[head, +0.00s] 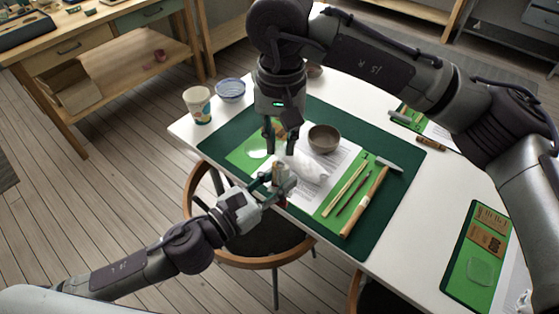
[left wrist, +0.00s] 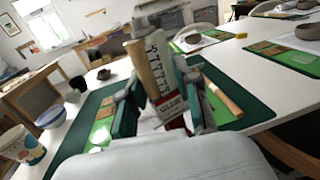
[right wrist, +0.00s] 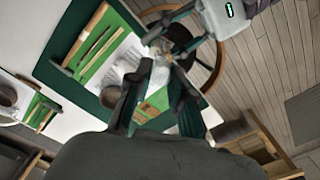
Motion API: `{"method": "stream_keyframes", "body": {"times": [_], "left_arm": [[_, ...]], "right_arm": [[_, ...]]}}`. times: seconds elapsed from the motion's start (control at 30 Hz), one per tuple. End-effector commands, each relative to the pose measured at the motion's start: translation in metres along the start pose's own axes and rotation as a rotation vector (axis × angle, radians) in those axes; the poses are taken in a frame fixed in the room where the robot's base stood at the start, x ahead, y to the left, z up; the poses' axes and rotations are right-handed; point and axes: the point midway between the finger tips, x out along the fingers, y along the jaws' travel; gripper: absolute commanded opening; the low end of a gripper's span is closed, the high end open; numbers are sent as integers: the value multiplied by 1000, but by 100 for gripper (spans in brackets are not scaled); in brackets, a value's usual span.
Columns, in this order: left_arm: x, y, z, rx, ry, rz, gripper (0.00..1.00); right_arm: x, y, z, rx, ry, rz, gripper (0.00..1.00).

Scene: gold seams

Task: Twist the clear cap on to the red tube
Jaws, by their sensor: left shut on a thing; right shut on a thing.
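My left gripper (head: 277,187) is shut on the red tube (left wrist: 171,108), near the front edge of the table. In the left wrist view the tube stands slightly tilted between the fingers (left wrist: 160,118), with dark print and a red band low down. My right gripper (head: 280,150) points down just above the left one. In the right wrist view its fingers (right wrist: 152,85) are closed around a small pale, see-through piece, the clear cap (right wrist: 160,75), largely hidden by the fingers. I cannot tell whether cap and tube touch.
A dark green mat (head: 392,212) carries a brown bowl (head: 324,138), white paper, a hammer (head: 364,203) and thin tools on its right side. A paper cup (head: 197,105) and a blue bowl (head: 230,90) stand at the back left. A chair (head: 262,258) is below my left arm.

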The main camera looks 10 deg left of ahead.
Motion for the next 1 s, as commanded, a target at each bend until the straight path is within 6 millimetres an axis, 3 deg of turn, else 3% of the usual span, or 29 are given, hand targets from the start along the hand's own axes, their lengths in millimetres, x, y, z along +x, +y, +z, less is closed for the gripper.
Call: {"method": "stream_keyframes", "body": {"times": [1.0], "left_arm": [[0, 0, 0, 0, 0, 0, 0]], "right_arm": [[18, 0, 0, -1, 0, 0, 11]]}}
